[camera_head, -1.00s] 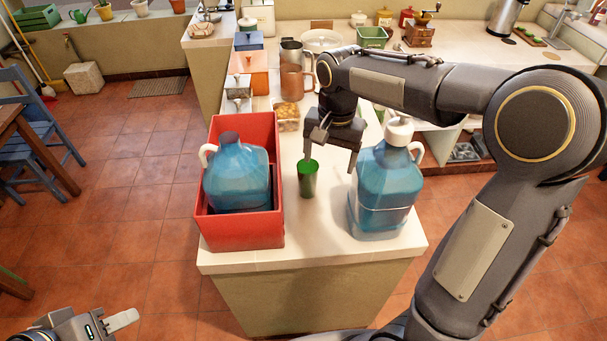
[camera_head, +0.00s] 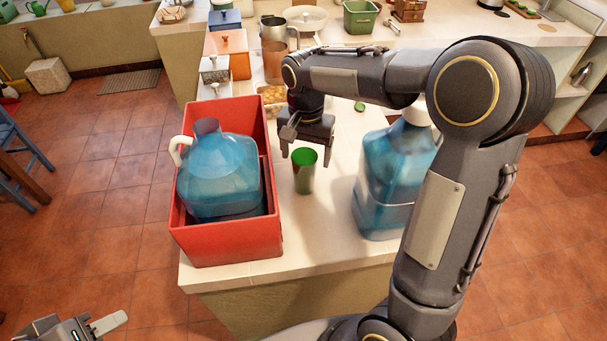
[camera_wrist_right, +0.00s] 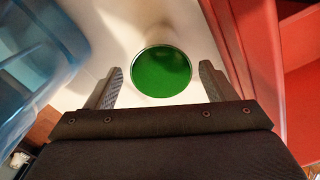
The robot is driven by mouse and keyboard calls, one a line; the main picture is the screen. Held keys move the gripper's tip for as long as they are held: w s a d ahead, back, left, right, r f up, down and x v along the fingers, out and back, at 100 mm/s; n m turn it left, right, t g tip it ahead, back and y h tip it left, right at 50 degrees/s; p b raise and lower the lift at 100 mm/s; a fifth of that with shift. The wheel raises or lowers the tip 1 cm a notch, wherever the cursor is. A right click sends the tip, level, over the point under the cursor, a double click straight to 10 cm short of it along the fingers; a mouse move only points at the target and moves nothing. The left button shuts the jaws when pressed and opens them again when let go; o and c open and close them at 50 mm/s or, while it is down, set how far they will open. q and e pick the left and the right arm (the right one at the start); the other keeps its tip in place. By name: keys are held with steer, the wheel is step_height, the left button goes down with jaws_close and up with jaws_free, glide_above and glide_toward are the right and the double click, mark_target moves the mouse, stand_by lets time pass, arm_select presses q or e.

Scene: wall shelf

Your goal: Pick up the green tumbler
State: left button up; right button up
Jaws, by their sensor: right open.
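The green tumbler (camera_head: 304,172) stands upright on the white counter, between a red crate and a blue jug. My right gripper (camera_head: 306,153) is open, just behind and above the tumbler in the head view. In the right wrist view the tumbler's round green opening (camera_wrist_right: 161,71) lies ahead, between and a little beyond the two fingers (camera_wrist_right: 158,82) of the right gripper. No finger visibly touches it. My left gripper (camera_head: 92,328) is at the bottom left, low over the floor and away from the counter, with its fingers spread and nothing between them.
The red crate (camera_head: 226,248) with a blue jug (camera_head: 222,175) in it stands close left of the tumbler. Another blue jug (camera_head: 388,175) stands close right, partly behind my arm. A copper mug (camera_head: 274,62) and boxes stand farther back. Bare counter (camera_head: 316,225) lies in front of the tumbler.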

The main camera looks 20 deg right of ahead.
steer(key=f, duration=0.5)
steer(key=shift+s+a+f+p, duration=0.15)
steer(key=shift+a+f+p, duration=0.1)
steer(key=shift+p, duration=0.15)
